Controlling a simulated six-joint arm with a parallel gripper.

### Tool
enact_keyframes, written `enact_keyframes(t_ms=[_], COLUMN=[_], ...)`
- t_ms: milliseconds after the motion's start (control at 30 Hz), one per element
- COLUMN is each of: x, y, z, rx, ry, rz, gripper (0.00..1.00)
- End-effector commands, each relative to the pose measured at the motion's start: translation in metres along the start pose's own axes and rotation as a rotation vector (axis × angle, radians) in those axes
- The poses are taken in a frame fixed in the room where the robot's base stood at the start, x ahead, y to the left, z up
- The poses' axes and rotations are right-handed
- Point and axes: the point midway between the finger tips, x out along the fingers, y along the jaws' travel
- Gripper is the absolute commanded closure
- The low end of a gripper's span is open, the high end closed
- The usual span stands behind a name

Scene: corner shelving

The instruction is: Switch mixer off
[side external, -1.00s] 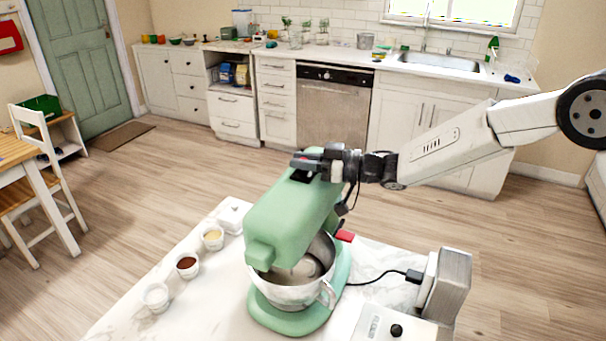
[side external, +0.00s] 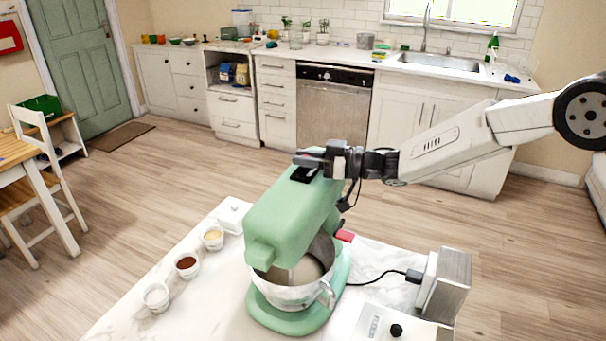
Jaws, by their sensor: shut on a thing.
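The mint-green stand mixer (side external: 292,222) stands on the marble-topped counter, its head above a metal bowl (side external: 290,298). A black control panel (side external: 303,174) sits on top of the head, toward the rear. My gripper (side external: 306,158) is at this panel, coming from the right. Its jaws are shut on the mixer's switch, which the fingers hide, so its position cannot be read. A pale mixture shows inside the bowl.
Small bowls of ingredients (side external: 187,265) and a white lidded dish (side external: 232,215) stand left of the mixer. A black cable (side external: 378,277) runs right to a grey outlet block (side external: 447,287). A red item (side external: 345,236) lies behind the mixer.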

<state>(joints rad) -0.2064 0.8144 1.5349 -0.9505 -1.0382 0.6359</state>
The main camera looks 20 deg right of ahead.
Motion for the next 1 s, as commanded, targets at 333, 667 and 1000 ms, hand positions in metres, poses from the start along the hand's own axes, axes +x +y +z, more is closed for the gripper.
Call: enact_keyframes(t_ms=[333, 667, 1000], x=[-0.005, -0.005, -0.007], y=[0.023, 0.023, 0.022], z=[0.000, 0.000, 0.000], rx=[0.001, 0.001, 0.000], ry=[-0.001, -0.002, 0.000], rz=[0.004, 0.005, 0.002], gripper=[1.00, 0.41, 0.41])
